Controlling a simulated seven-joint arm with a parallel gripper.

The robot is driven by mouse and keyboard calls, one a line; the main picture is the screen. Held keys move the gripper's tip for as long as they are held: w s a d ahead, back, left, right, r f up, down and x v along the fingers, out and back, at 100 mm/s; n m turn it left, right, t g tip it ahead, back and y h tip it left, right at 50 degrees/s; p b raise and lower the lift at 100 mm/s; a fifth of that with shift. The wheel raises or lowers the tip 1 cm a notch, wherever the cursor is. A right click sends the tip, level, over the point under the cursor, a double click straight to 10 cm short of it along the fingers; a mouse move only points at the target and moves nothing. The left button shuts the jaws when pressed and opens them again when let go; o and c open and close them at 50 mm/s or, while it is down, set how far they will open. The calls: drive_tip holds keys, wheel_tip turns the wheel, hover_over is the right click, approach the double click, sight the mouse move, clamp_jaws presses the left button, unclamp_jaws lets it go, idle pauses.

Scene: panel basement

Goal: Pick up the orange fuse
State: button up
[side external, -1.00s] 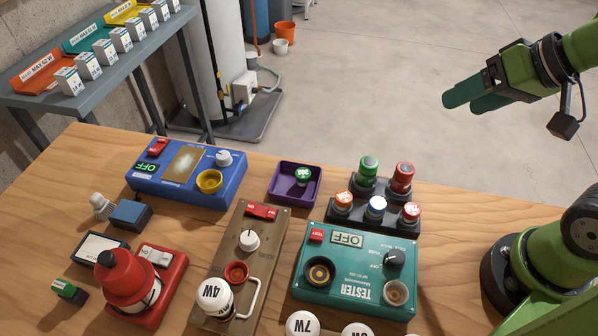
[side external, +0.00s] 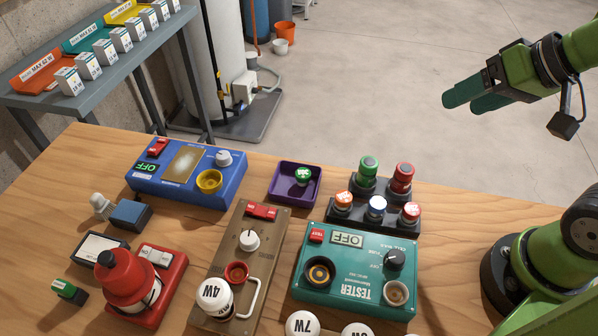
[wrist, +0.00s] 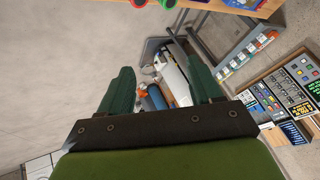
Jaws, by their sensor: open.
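The orange fuse (side external: 344,200) stands upright at the left end of the front row of a dark fuse rack (side external: 346,217) on the wooden table, in the side external view. A blue-and-white fuse (side external: 376,207) and a red one (side external: 410,213) stand to its right. A green fuse (side external: 368,168) and another red fuse (side external: 402,177) stand behind. My gripper (side external: 462,99) is open and empty, high up and to the right of the rack, well apart from it. In the wrist view my gripper (wrist: 158,90) has its two green fingers spread with nothing held between them.
A teal tester (side external: 340,262) sits in front of the rack. A purple tray (side external: 280,190) with a green-topped fuse is to its left. A brown panel (side external: 262,255), a blue box (side external: 170,190) and a red device (side external: 178,275) fill the table's left. The air around my gripper is clear.

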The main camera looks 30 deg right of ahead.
drive_tip(key=w+a+f+n+g, duration=0.3)
drive_tip(key=w+a+g, duration=0.2)
drive_tip(key=a, duration=0.7)
drive_tip(key=m+g+h, duration=0.2)
drive_tip(key=m, duration=0.1)
hover_over(344, 197)
wheel_tip(344, 197, down, 17)
drive_tip(key=shift+s+r, duration=0.1)
drive_tip(key=shift+c, duration=0.4)
drive_tip(key=c, duration=1)
drive_tip(key=shift+r, duration=0.1)
drive_tip(key=shift+c, duration=0.2)
